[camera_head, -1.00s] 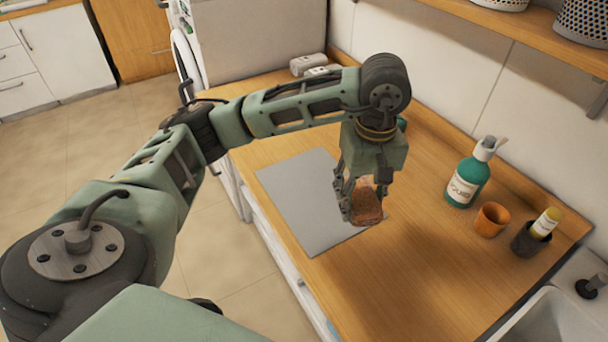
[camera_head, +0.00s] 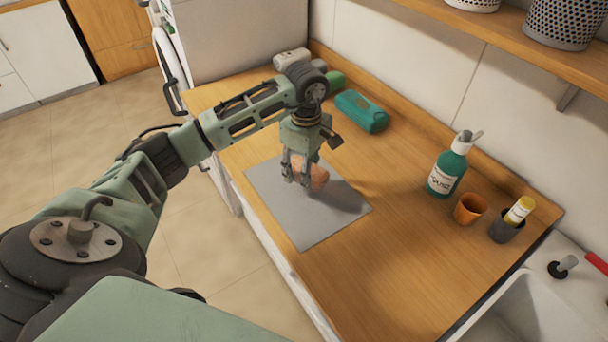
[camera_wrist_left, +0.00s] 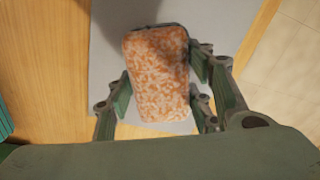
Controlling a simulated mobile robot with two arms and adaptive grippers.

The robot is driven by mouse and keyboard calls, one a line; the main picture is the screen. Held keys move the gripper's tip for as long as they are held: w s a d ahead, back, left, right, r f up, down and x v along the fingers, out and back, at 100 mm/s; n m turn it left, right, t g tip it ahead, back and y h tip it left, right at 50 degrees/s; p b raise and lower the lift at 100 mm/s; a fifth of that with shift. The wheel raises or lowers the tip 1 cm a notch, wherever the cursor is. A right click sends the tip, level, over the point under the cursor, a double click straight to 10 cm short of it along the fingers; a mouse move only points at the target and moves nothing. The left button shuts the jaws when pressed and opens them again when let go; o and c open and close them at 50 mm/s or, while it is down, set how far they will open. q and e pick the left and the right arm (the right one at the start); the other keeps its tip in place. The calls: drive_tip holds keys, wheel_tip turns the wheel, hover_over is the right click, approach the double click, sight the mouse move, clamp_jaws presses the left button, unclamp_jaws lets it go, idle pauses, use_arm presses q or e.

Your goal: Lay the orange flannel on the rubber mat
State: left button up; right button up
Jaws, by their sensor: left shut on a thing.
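The orange flannel (camera_head: 318,178) is a mottled orange and white block-like piece. In the left wrist view the flannel (camera_wrist_left: 158,75) sits between the fingers of my left gripper (camera_wrist_left: 160,95). In the head view my left gripper (camera_head: 297,175) is shut on it, above the grey rubber mat (camera_head: 312,229). The fingers hide part of the flannel. I cannot tell whether the flannel touches the mat. The mat also shows behind it in the left wrist view (camera_wrist_left: 110,50). My right gripper is not in view.
A teal case (camera_head: 362,111) lies on the wooden counter (camera_head: 400,200) behind the mat. A sink (camera_head: 515,310) is at the lower right.

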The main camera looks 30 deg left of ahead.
use_arm(q)
drive_tip(key=shift+a+f, duration=0.2)
wheel_tip(320, 180, down, 3)
drive_tip(key=shift+f+p, duration=0.1)
drive_tip(key=shift+p, duration=0.8)
drive_tip(key=shift+f, duration=0.35)
drive_tip(key=shift+f, duration=0.2)
drive_tip(key=o, duration=1)
drive_tip(key=shift+r, duration=0.1)
